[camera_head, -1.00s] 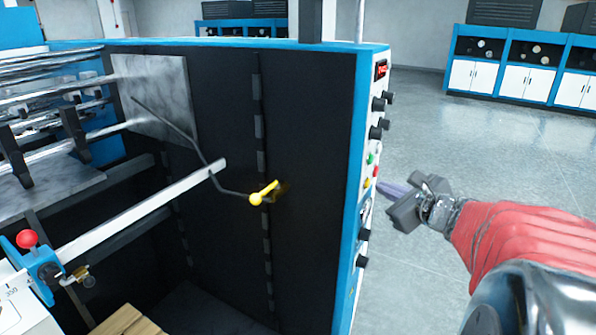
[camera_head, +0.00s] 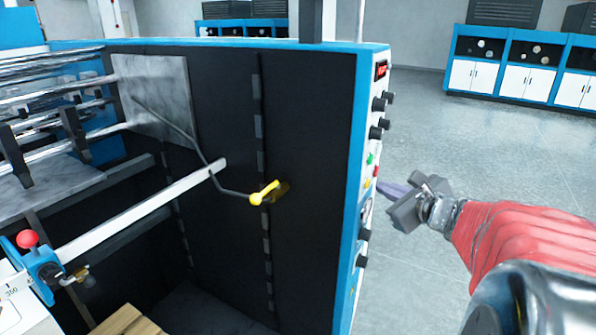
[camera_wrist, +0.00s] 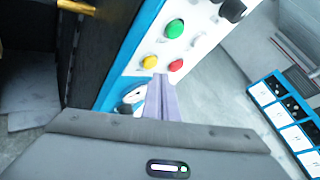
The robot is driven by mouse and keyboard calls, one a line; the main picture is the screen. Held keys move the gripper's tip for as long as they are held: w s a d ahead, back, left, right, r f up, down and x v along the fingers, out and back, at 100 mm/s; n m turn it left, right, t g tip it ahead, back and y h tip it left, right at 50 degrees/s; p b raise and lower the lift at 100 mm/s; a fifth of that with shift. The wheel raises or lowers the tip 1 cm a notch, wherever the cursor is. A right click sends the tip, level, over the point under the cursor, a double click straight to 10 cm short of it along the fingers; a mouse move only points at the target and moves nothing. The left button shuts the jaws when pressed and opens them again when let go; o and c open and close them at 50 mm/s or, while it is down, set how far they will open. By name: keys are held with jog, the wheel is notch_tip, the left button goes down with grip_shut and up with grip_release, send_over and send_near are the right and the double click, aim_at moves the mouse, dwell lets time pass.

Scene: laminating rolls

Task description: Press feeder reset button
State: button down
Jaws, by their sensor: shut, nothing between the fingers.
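The control panel (camera_wrist: 135,58) is on the right side face of the blue and black machine. In the wrist view it carries a green button (camera_wrist: 174,28), a red button (camera_wrist: 176,65) and a yellow button (camera_wrist: 150,62). The head view shows the green (camera_head: 370,158), red (camera_head: 376,171) and yellow (camera_head: 367,183) buttons edge-on. My gripper (camera_head: 382,187) is shut and empty, its fingertips close to the panel near the yellow and red buttons. In the wrist view the fingers (camera_wrist: 160,82) end just below and between these two. I cannot tell whether the tips touch anything. No button label is readable.
Black knobs (camera_head: 379,103) stick out of the panel above the buttons, and another knob (camera_head: 364,234) is below. A red display (camera_head: 381,69) sits at the top. A yellow-knobbed lever (camera_head: 263,194) is on the dark side. Open floor (camera_head: 500,150) lies to the right.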

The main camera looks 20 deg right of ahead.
jog(key=shift+w+a, duration=0.1)
jog(key=shift+w+a, duration=0.15)
jog(key=shift+w+a, duration=0.25)
jog(key=shift+w, duration=0.1)
dwell(1.2)
jog(key=shift+s, duration=0.1)
jog(key=shift+s+d, duration=0.5)
jog(key=shift+s, duration=0.1)
dwell(0.4)
jog(key=s+d, duration=0.1)
jog(key=s, duration=0.1)
jog(key=s+d, duration=0.2)
dwell(0.5)
dwell(0.5)
